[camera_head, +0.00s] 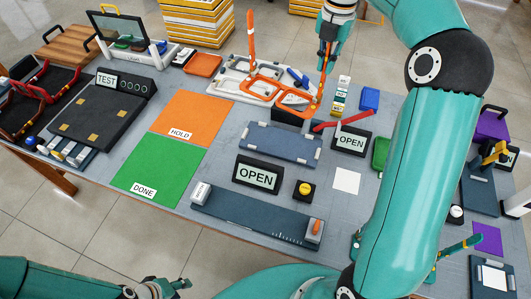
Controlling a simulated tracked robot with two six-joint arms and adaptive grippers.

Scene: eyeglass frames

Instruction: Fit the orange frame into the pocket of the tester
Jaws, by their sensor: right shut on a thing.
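The orange frame (262,88) is an open eyeglass frame with two rims and two upright temples. It sits over a white tray (222,86) at the back middle; I cannot tell whether it touches the tray. My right gripper (327,58) reaches down from the top and is shut on the frame's right temple. The tester seems to be the black unit labelled TEST (93,122) at the left, with a dark plate and small yellow squares; its pocket is not clear. My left gripper (166,288) is at the bottom edge, partly cut off, far from the frame.
An orange HOLD mat (190,115) and a green DONE mat (150,165) lie between tester and frame. Two OPEN signs (258,174) (350,140), a red-handled item (340,121) and a blue-grey fixture (280,145) stand nearby. My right arm covers the right side of the table.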

